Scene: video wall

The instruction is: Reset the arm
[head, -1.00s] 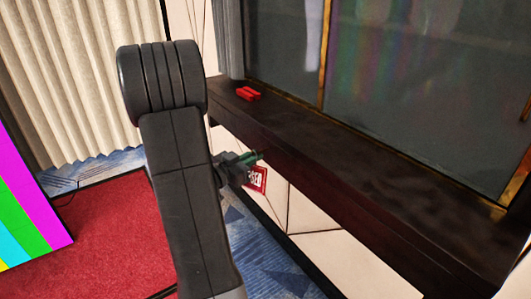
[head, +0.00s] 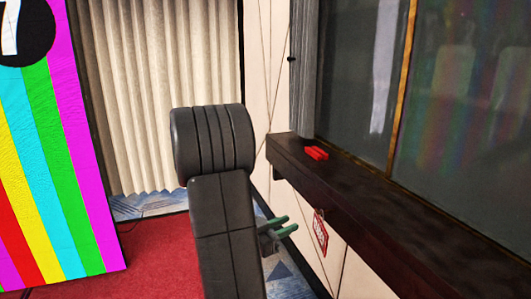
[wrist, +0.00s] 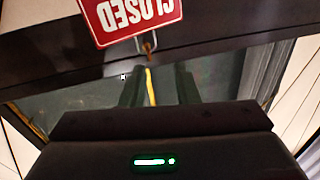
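My gripper (head: 287,223) shows in the head view beside my dark arm, in front of the pale wall below the ledge. Its two green fingers stand apart with nothing between them. In the wrist view my gripper (wrist: 160,78) also shows two separate dark green fingers. A red CLOSED sign (head: 320,232) hangs below the ledge, to the right of the fingers. In the wrist view the sign (wrist: 128,17) appears upside down at the top, by a metal hook, apart from the fingers.
A dark wooden ledge (head: 375,208) runs under the window (head: 455,85) and carries a small red object (head: 316,153). A rainbow-striped panel (head: 60,165) stands at the left, before a beige curtain (head: 160,80). Red carpet (head: 160,250) covers the floor between panel and arm.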

